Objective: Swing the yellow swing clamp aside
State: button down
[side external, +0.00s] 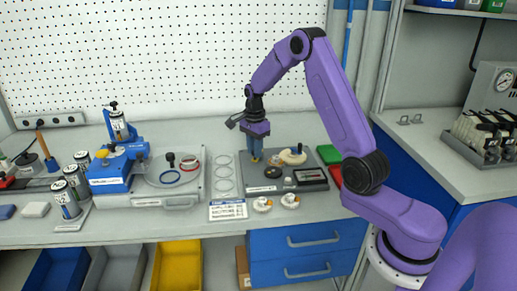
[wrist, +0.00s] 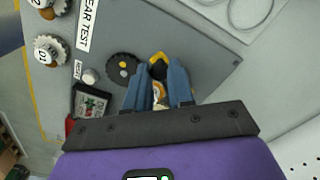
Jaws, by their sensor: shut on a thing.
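The yellow swing clamp (wrist: 158,57) shows in the wrist view as a small yellow and black piece at the tips of my blue fingers. My gripper (wrist: 158,75) is shut on it, and the fingers hide most of it. In the side view my gripper (side external: 256,153) points straight down over the back left part of the grey gear test plate (side external: 252,186). The clamp is too small and covered to make out there.
A tan curved part (side external: 292,157) and a dark framed display (side external: 311,176) lie right of my gripper on the plate. Two knobs (side external: 262,204) (side external: 289,201) sit at the front.

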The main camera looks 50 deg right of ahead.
jog(key=shift+w+a+m, duration=0.1)
jog(key=shift+w+m, duration=0.2)
jog(key=shift+m, duration=0.1)
dwell(0.3)
jog(key=c, duration=1)
grip_release()
notch_tip(320, 180, up, 18)
jog(key=shift+f, duration=0.25)
